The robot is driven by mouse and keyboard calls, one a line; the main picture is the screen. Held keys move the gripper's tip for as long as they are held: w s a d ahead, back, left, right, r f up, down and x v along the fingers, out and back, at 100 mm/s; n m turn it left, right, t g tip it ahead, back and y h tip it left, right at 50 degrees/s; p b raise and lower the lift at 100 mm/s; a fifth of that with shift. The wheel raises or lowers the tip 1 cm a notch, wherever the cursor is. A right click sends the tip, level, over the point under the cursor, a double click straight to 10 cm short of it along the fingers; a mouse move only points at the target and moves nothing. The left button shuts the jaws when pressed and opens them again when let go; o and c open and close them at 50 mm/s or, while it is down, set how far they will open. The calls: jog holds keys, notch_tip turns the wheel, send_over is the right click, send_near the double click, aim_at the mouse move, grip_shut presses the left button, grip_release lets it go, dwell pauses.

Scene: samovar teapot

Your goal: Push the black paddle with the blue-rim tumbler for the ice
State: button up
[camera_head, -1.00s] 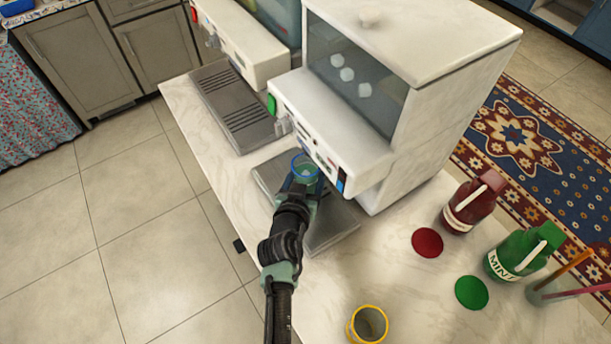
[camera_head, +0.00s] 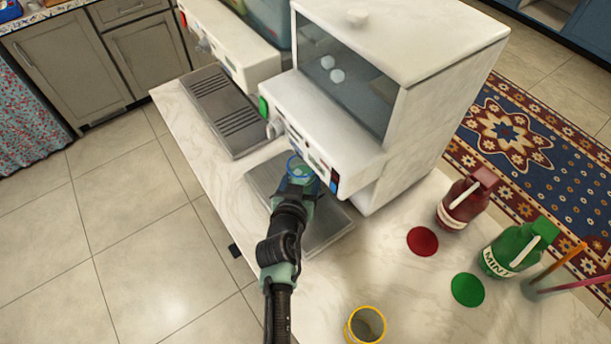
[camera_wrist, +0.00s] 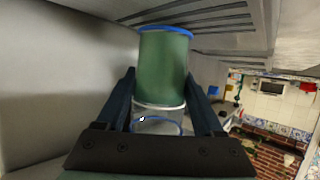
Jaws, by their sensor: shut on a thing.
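The blue-rim tumbler (camera_head: 300,165) is in my gripper (camera_head: 300,182), in front of the white ice machine (camera_head: 335,150) and above its drip tray (camera_head: 325,232). In the wrist view, the tumbler (camera_wrist: 165,65) is between the two dark fingers (camera_wrist: 163,92), with a greenish body and blue bands. My gripper is shut on it. Two white ice cubes (camera_head: 330,69) show behind the machine's window. I cannot make out the black paddle; the machine front and the tumbler may hide it. Contact with it cannot be told.
A second dispenser (camera_head: 235,60) with a grated tray (camera_head: 225,110) stands at left. A yellow-rim tumbler (camera_head: 366,325), red and green discs (camera_head: 422,241) (camera_head: 468,290), a red bottle (camera_head: 465,200) and a green mint bottle (camera_head: 515,248) stand on the counter at right.

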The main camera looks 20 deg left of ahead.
jog(key=shift+s+a+b, duration=0.5)
jog(key=shift+s+a, duration=0.1)
jog(key=shift+s, duration=0.2)
jog(key=shift+s+a+b, duration=0.45)
jog(key=shift+s+a, duration=0.15)
jog(key=shift+s, duration=0.15)
jog(key=shift+s+a, duration=0.15)
jog(key=shift+s, duration=0.05)
jog(key=s+a+b, duration=0.1)
jog(key=s, duration=0.1)
jog(key=s+a+b, duration=0.3)
jog(key=s+a, duration=0.1)
jog(key=s, duration=0.1)
jog(key=shift+a+f, duration=0.1)
jog(key=shift+a, duration=0.1)
jog(key=shift+s+a, duration=0.2)
jog(key=shift+s, duration=0.05)
